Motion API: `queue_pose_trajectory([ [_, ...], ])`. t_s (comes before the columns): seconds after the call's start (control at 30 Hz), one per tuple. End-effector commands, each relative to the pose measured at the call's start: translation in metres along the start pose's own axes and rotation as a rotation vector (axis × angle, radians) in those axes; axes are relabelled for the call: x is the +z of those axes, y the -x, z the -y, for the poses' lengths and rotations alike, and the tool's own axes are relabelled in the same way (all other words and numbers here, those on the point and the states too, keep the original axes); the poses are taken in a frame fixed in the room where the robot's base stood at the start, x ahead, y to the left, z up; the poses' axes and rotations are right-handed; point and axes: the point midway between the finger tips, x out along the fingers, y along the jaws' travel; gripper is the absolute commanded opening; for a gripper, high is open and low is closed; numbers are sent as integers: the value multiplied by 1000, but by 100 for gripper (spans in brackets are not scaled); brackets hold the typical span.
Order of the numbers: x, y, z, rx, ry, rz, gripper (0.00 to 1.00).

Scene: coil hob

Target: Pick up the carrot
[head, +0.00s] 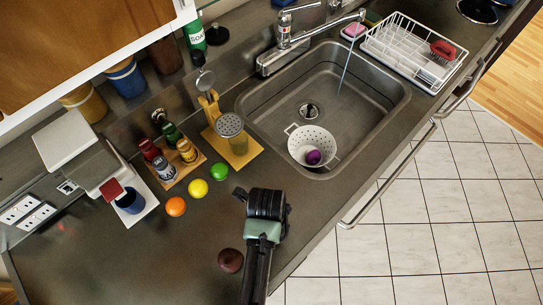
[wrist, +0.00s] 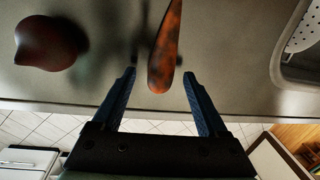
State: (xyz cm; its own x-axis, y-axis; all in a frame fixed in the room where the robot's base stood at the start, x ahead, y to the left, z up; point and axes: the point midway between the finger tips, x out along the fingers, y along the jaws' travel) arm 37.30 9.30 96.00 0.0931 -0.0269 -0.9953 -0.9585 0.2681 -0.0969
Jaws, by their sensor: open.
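The carrot (wrist: 166,48), a mottled orange-brown tapering shape, shows in the wrist view at top centre. Its rounded lower end lies between the two blue fingers of my gripper (wrist: 160,73), with a visible gap on each side. The fingers are open and hold nothing. Whether they are level with the carrot or above it I cannot tell. In the head view my gripper (head: 265,203) is over the counter near its front edge. The carrot cannot be made out there and seems hidden behind the gripper.
A dark reddish-brown rounded item (wrist: 48,43) lies left of the carrot. The sink (head: 362,125) with a white colander (head: 301,152) is to the right. Orange (head: 176,206), yellow (head: 198,188) and green (head: 219,172) fruits and a spice rack (head: 181,167) are behind left.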

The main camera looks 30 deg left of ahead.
Motion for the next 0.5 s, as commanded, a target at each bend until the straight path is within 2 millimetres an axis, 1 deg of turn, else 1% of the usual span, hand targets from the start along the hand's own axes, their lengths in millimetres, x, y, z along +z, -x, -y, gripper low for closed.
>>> queue_pose_trajectory([
  [0.03, 0, -5, 0, 0, 0, 0, 76],
  [0.13, 0, -11, 0, -1, 0, 1, 76],
  [0.37, 0, -12, 0, -2, 0, 1, 76],
  [0.4, 0, -12, 0, -2, 0, 1, 73],
  [0.47, 0, -12, 0, -2, 0, 1, 62],
  [0.5, 0, -12, 0, -2, 0, 1, 55],
])
